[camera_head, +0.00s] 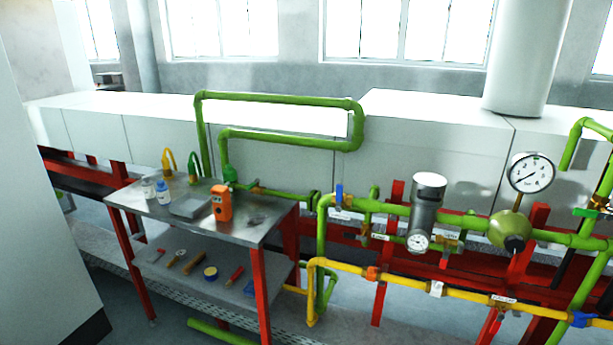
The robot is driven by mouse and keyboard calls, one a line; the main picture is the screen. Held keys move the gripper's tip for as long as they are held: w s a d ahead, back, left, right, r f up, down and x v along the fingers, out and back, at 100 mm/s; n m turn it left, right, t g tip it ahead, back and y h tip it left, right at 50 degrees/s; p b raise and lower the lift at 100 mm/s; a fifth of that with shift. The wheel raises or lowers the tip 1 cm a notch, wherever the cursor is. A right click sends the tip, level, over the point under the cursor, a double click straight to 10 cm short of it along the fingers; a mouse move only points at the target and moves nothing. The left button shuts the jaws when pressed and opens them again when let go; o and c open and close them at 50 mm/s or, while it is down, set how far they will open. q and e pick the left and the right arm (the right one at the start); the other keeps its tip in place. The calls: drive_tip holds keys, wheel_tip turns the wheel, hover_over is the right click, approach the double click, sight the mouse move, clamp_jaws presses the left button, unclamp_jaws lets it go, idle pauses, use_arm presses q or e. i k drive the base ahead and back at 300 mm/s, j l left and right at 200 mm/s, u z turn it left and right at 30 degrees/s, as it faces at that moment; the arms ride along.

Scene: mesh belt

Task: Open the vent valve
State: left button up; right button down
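Neither of my grippers is in view. I cannot tell which of the valves is the vent valve, as the labels are too small to read. A valve with an upright blue handle (338,194) sits on the green pipe right of the table. A small brass-coloured valve (365,230) is on the thinner green branch below it, and a green fitting (453,246) is at that branch's right end. The yellow pipe (403,284) below carries an orange fitting (373,273) and a blue handle (581,319). A green handle (586,212) shows at the right edge.
A red-framed metal table (262,222) holds an orange device (221,202), a scale-like grey box (190,207) and bottles (163,192); tools lie on its lower shelf (165,277). A large gauge (531,173) and a grey cylinder (427,205) stand on the green pipe.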

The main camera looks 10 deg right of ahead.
sight(443, 261)
drive_tip(key=z, duration=1.25)
